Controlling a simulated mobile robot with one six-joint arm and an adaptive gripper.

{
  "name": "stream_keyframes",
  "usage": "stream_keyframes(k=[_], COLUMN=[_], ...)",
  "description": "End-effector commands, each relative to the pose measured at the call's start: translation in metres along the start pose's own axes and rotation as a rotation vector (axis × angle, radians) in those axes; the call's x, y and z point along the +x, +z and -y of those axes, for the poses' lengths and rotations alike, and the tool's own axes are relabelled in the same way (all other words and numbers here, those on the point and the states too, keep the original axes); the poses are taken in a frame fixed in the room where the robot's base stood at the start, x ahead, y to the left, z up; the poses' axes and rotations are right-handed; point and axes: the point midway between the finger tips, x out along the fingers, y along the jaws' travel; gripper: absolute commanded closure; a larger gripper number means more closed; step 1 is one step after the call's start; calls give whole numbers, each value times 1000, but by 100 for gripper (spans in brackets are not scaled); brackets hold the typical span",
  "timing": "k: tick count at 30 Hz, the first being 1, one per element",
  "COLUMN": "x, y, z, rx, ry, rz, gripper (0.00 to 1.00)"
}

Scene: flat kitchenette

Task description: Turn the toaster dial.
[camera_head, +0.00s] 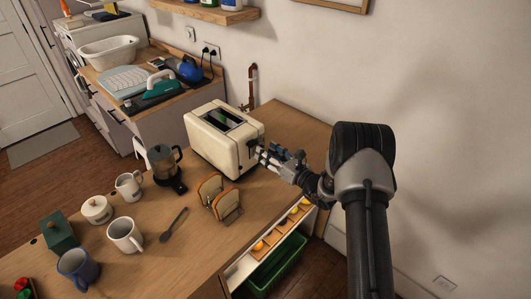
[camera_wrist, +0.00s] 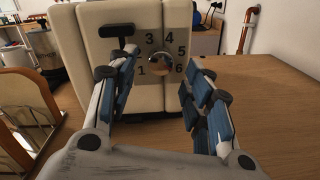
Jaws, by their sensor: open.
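The cream toaster (camera_head: 222,138) stands on the wooden counter in the head view, with two slots on top. Its end panel faces my gripper in the wrist view. The toaster dial (camera_wrist: 160,62) is a round shiny knob on that panel, ringed by the numbers 1 to 6. A black lever (camera_wrist: 119,31) sticks out to the left of it. My gripper (camera_wrist: 160,80) is open, its blue-padded fingers spread to the left and right of the dial. It also shows in the head view (camera_head: 262,150), close to the toaster's end. I cannot tell whether a finger touches the panel.
A toast rack with bread (camera_head: 220,197) stands in front of the toaster. A coffee press (camera_head: 165,168), mugs (camera_head: 125,236) and a dark spoon (camera_head: 173,225) are to the left. An open drawer (camera_head: 255,262) lies below the counter's front edge. The counter right of the toaster is clear.

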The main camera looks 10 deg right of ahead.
Motion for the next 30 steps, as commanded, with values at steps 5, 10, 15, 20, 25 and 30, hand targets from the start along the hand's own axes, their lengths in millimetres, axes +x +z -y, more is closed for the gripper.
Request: stream_keyframes(k=[5,10,15,20,25,30], x=[14,17,17,16,16,16], y=[0,0,0,0,0,0], z=[0,0,0,0,0,0], rx=[-1,0,0,0,-1,-1], ry=[1,0,0,0,0,1], rz=[-1,0,0,0,0,0], gripper=[54,54,56,67,78,90])
